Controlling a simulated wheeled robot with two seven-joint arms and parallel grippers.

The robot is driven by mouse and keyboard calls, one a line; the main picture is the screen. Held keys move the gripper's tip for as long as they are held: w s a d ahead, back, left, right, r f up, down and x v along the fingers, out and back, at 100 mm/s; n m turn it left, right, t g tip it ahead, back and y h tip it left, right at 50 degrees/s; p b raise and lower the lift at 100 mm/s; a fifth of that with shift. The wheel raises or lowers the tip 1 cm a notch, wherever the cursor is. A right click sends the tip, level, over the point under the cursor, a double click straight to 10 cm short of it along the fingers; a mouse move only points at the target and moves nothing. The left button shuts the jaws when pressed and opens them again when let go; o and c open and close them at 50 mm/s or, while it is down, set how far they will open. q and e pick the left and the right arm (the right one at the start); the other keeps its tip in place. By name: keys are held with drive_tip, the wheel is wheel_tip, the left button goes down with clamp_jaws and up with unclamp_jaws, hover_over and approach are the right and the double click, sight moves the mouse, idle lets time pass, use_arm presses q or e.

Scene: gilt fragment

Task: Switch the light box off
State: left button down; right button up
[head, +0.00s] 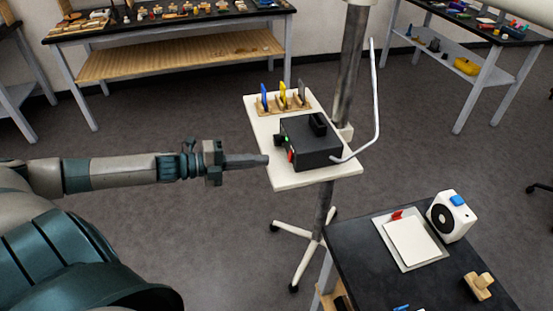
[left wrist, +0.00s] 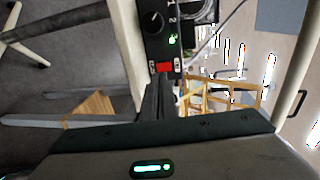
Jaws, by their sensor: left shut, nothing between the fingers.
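The light box, a black box (head: 312,145), sits on a white stand top (head: 325,172). A white curved gooseneck (head: 376,95) rises from its right side. In the left wrist view its front panel (left wrist: 155,45) shows a black knob (left wrist: 153,21), a green light that looks lit (left wrist: 173,39) and a red switch (left wrist: 164,67) with a small label on each side. My left gripper (head: 264,160) is shut and empty, pointing at the panel from the left. In the left wrist view its fingertips (left wrist: 160,82) are just below the red switch; whether they touch it I cannot tell.
A wooden rack (head: 287,104) with blue, yellow and grey plates stands behind the box. A grey pole (head: 350,60) rises behind the stand. A black table (head: 372,268) with a clipboard (head: 411,241) and a white device (head: 450,215) is at the lower right. Open floor lies left of the stand.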

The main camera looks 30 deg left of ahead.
sight(278, 168)
use_arm(q)
drive_tip(key=shift+p+x, duration=0.55)
drive_tip(key=shift+x, duration=1.45)
drive_tip(key=shift+p+x, duration=0.3)
drive_tip(key=shift+x, duration=0.45)
use_arm(e)
drive_tip(key=shift+r, duration=0.95)
use_arm(q)
drive_tip(key=shift+d, duration=0.1)
drive_tip(key=shift+d+f+b, duration=0.1)
drive_tip(key=shift+f+b, duration=0.1)
drive_tip(key=shift+b, duration=0.3)
drive_tip(key=t+h+b, duration=0.1)
drive_tip(key=b, duration=0.2)
drive_tip(key=shift+w+f, duration=0.1)
drive_tip(key=shift+f, duration=0.25)
drive_tip(key=shift+r+t+h+b, duration=0.15)
drive_tip(key=shift+t+h+b, duration=0.45)
drive_tip(key=shift+b, duration=0.6)
drive_tip(key=shift+r, duration=0.2)
use_arm(e)
drive_tip(key=w+a+t+y, duration=0.1)
drive_tip(key=w+a+t, duration=0.2)
drive_tip(key=w, duration=1)
drive_tip(key=a+f, duration=0.1)
drive_tip(key=a, duration=0.1)
drive_tip(key=shift+w+a+t, duration=0.3)
drive_tip(key=shift+w+t, duration=0.05)
drive_tip(key=shift+t, duration=0.05)
